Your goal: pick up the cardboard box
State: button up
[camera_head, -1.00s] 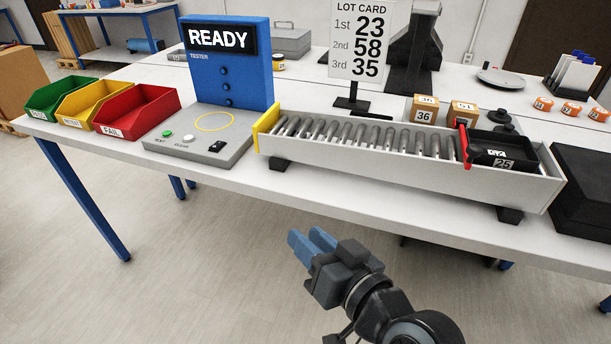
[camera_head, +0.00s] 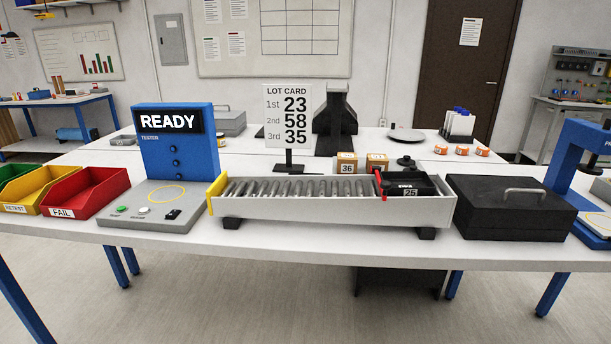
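No large cardboard box shows in the current head view. Two small tan cubes, which may be cardboard or wood, stand behind the roller tray: a left cube (camera_head: 347,164) marked 36 and a right cube (camera_head: 377,161) whose label is partly hidden. The roller tray's wall (camera_head: 310,207) covers nothing of their upper parts. My gripper is not in the current view.
On the white table (camera_head: 290,243) are a blue tester (camera_head: 177,155), a red bin (camera_head: 82,190), a yellow bin (camera_head: 40,190), a black device (camera_head: 412,186) marked 25 in the tray, a lot card (camera_head: 288,117) and a black case (camera_head: 505,215). Floor in front is clear.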

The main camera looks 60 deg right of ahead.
aim_at(346, 162)
jog(key=i+j+u, duration=0.15)
jog(key=u, duration=0.25)
jog(key=i+j+u, duration=0.1)
jog(key=u, duration=0.3)
jog(key=i+u, duration=0.2)
jog(key=u, duration=0.2)
jog(key=i, duration=1.9)
jog(key=i+z, duration=0.1)
jog(key=i, duration=0.45)
jog(key=i+j+z, duration=0.1)
jog(key=i, duration=0.4)
jog(key=i+j, duration=0.2)
jog(key=i, duration=0.3)
jog(key=i+l+z, duration=0.1)
jog(key=z, duration=4.1)
jog(key=i, duration=0.95)
